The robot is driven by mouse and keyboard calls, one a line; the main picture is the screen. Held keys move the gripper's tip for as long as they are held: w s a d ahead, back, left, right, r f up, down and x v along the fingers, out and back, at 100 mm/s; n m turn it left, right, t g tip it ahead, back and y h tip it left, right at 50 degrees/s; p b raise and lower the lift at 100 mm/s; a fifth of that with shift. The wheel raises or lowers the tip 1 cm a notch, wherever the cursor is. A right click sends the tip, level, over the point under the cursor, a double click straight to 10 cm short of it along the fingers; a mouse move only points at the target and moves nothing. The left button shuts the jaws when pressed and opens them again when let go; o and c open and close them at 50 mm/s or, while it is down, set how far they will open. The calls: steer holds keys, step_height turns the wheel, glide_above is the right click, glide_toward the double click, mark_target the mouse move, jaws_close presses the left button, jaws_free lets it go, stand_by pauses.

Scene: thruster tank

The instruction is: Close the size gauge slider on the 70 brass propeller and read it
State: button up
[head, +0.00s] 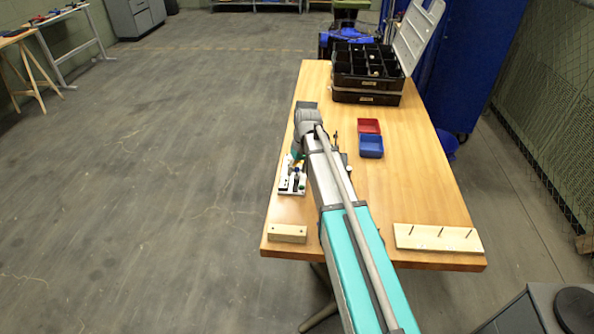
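My arm reaches up the middle of the wooden table in the head view, and its wrist covers part of the table's middle. My gripper is hidden behind the arm or too small to make out, so I cannot see whether it is open or shut. A white board (286,187) with small dark, green and blue parts lies at the table's left edge, partly behind my arm. I cannot tell whether it is the size gauge. I cannot make out the slider, its reading or the 70 brass propeller. Small dark and pale items (347,169) show just right of my arm, too small to identify.
A red bin (369,126) and a blue bin (371,146) sit right of my arm. A black compartment case (367,82) with its lid up stands at the back. A pegged wooden board (437,238) and a wooden block (288,233) lie near the front edge. The right middle is clear.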

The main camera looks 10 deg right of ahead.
jaws_close()
steer(key=shift+w+d, duration=0.2)
steer(key=shift+w, duration=0.3)
steer(key=shift+w+d, duration=0.15)
steer(key=shift+w, duration=0.35)
steer(key=shift+o, duration=0.2)
jaws_free()
steer(key=shift+w, duration=0.1)
steer(key=shift+s, duration=0.3)
